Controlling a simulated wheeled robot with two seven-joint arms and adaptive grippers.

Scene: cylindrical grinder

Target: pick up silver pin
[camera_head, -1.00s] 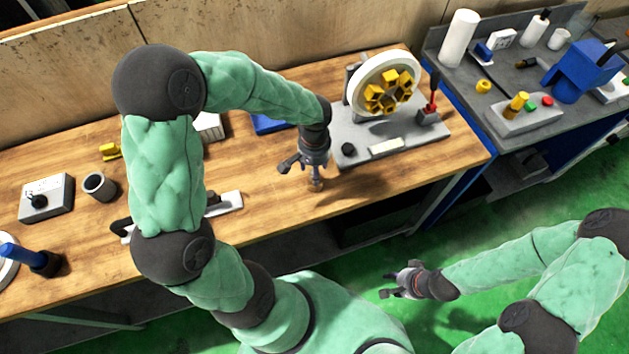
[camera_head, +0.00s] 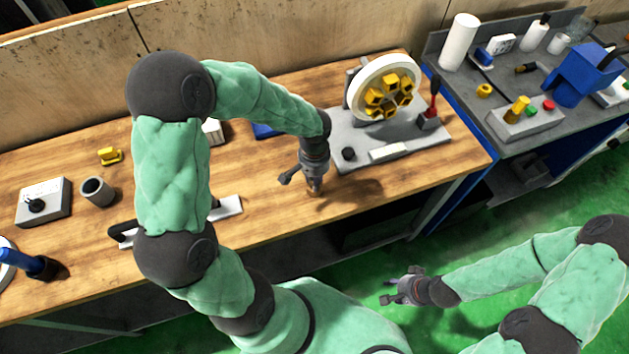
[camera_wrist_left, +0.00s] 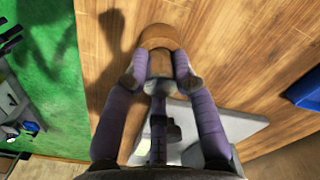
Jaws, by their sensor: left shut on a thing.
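The silver pin (camera_wrist_left: 160,66) stands between the fingertips of my left gripper (camera_wrist_left: 158,76) in the left wrist view. It looks short and round, with a brownish round base (camera_wrist_left: 160,37) at the wooden bench top. My left gripper (camera_head: 313,187) points down at the bench in the head view and is shut on the pin. The fingers hide most of the pin there. Whether its base touches the wood is hard to tell. My right gripper (camera_head: 402,288) is empty over the green floor in front of the bench, its fingers apart.
The grinder's grey base (camera_head: 350,131) with a white wheel (camera_head: 356,108) and yellow blocks stands just right of my left gripper. A blue item (camera_head: 264,130) lies behind it. A dark cup (camera_head: 97,191) and a grey box (camera_head: 43,201) stand at the left. Bare wood lies in front.

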